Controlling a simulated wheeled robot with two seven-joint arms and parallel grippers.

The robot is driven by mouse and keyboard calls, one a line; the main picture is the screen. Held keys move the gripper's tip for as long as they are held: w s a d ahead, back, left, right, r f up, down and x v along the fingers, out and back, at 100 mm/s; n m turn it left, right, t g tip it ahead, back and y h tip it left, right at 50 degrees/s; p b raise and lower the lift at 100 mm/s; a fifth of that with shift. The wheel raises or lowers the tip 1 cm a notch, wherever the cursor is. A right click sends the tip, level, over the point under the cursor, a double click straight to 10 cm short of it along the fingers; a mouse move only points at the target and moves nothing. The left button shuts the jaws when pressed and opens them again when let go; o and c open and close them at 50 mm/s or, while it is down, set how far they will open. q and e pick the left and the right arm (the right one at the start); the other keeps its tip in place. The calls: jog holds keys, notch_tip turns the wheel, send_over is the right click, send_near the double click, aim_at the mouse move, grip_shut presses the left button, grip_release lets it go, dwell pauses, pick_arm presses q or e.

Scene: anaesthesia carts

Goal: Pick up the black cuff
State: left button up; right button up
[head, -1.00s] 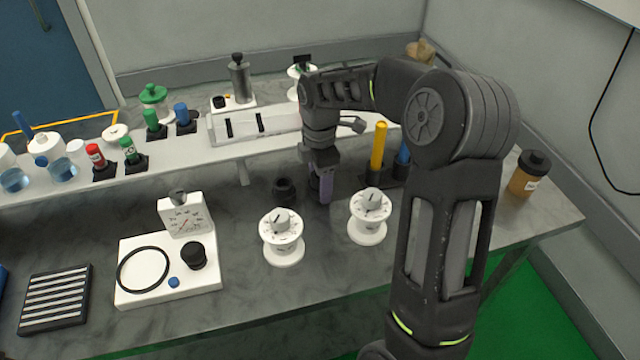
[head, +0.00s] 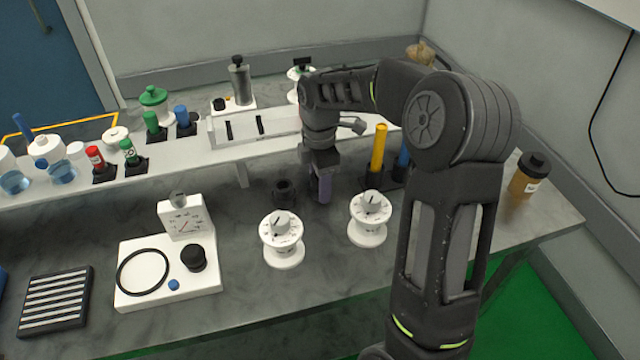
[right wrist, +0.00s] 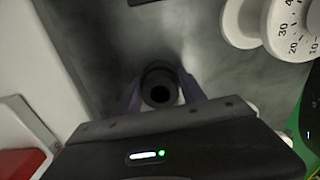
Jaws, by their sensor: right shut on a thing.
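The black cuff (right wrist: 158,88) is a short, dark hollow cylinder, seen end-on in the right wrist view between the two purple fingers. My right gripper (right wrist: 160,92) is shut on it, a finger on either side. In the head view, the right gripper (head: 320,188) points down low over the grey counter, behind and between two white dials; its body and finger hide most of the cuff there. I cannot tell whether the cuff touches the counter. My left gripper is out of view.
White dials (head: 283,240) (head: 369,218) stand in front. A yellow tube (head: 379,148) stands to the right. A white shelf (head: 243,172) runs behind. The front-left holds a white gauge board (head: 130,292).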

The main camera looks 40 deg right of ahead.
pick_arm(q)
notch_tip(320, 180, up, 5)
jog(key=p, duration=0.5)
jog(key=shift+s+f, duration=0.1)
pick_arm(e)
notch_tip(320, 180, up, 18)
jog(key=shift+f, duration=0.15)
jog(key=w+a+f+m, duration=0.1)
jog(key=a+f+m, duration=0.3)
jog(key=a+m, duration=0.1)
jog(key=w+a+f+m, duration=0.1)
jog(key=a+f+m, duration=0.3)
jog(key=a+f, duration=0.1)
jog(key=w+a+f+m, duration=0.2)
jog(key=a+f+m, duration=0.2)
jog(key=a, duration=0.3)
jog(key=shift+a+f+m, duration=0.1)
jog(key=shift+f+m, duration=0.05)
jog(key=shift+m, duration=0.65)
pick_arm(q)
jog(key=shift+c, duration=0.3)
